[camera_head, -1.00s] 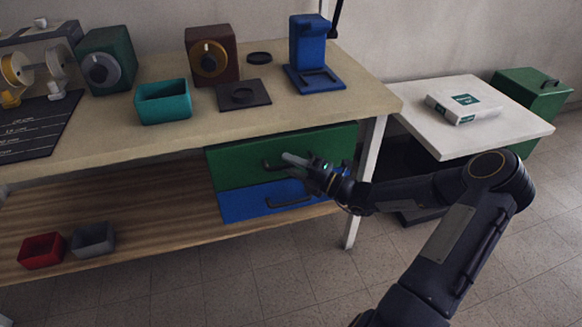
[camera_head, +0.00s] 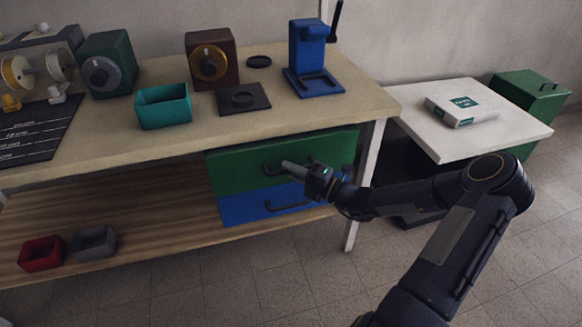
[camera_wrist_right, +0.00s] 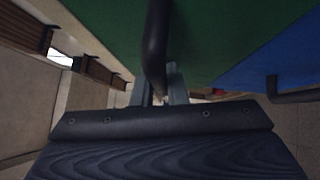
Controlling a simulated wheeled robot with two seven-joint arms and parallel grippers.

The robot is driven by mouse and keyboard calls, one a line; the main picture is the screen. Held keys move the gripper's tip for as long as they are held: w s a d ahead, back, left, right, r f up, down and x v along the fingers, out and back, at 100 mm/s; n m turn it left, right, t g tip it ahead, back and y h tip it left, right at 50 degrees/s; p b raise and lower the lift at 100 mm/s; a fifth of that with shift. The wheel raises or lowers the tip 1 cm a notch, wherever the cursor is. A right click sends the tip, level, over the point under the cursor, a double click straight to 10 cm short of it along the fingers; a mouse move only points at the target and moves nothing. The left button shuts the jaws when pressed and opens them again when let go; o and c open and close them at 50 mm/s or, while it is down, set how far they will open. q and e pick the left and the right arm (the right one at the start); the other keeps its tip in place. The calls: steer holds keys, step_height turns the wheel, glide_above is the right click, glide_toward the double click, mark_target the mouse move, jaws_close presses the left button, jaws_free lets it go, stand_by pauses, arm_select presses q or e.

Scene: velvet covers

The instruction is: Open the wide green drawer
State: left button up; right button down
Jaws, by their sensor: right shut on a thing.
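The wide green drawer (camera_head: 235,170) sits under the right part of the workbench, above a blue drawer (camera_head: 240,206). Its front looks at most slightly out from the bench; a gap is hard to tell. My right gripper (camera_head: 290,168) is at the right end of the green drawer's dark handle (camera_head: 270,169). In the right wrist view the handle (camera_wrist_right: 156,45) runs between the two fingers (camera_wrist_right: 162,92), which are shut on it. The arm covers part of the drawer's right side. My left gripper is not in view.
The blue drawer's handle (camera_head: 290,206) is just below my gripper. A bench leg (camera_head: 364,185) stands right of the drawers, and a white side table (camera_head: 460,145) beyond it. The floor (camera_head: 200,285) in front is clear. Red (camera_head: 40,254) and grey (camera_head: 93,243) bins sit on the lower shelf.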

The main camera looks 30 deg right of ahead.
steer(key=s+a+p, duration=0.3)
steer(key=s+p, duration=0.2)
steer(key=s, duration=0.7)
steer(key=s+a+p, duration=0.3)
steer(key=s+p, duration=0.3)
steer(key=s, duration=0.6)
steer(key=shift+s, duration=0.4)
steer(key=c, duration=1.5)
jaws_free()
steer(key=shift+o, duration=0.2)
steer(key=v, duration=0.7)
steer(key=shift+s+d, duration=0.25)
steer(key=shift+s, duration=0.05)
